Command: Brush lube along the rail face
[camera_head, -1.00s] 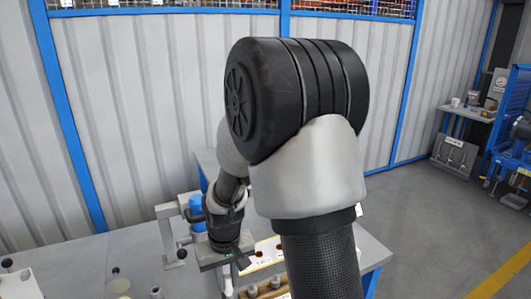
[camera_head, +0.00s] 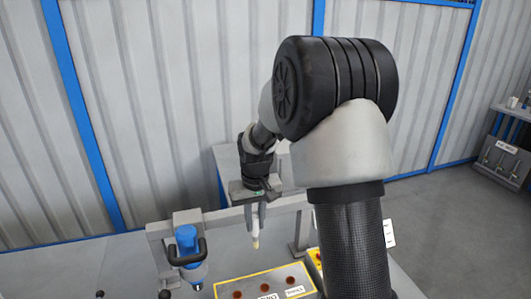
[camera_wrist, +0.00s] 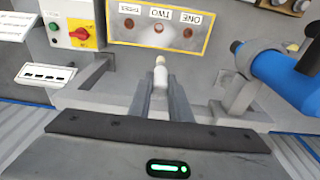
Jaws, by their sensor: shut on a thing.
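My gripper (camera_head: 256,207) is shut on a slim brush with a pale handle and a tan tip (camera_head: 256,238), which hangs tip down in the head view. In the wrist view the brush (camera_wrist: 160,74) shows between the two fingers of my gripper (camera_wrist: 160,88), pointing away from the camera. A grey rail (camera_head: 222,213) runs across the back of the bench on posts, close to the brush. It also shows in the wrist view (camera_wrist: 100,100), partly behind the fingers. I cannot tell whether the brush touches the rail. No lube is clearly visible.
A yellow-edged panel (camera_head: 228,290) with round dark red spots and labels lies in front of the rail. A blue tool with a black handle (camera_head: 187,243) stands left of my gripper. A red and yellow switch (camera_wrist: 82,36) shows in the wrist view. A corrugated wall (camera_head: 150,110) stands behind.

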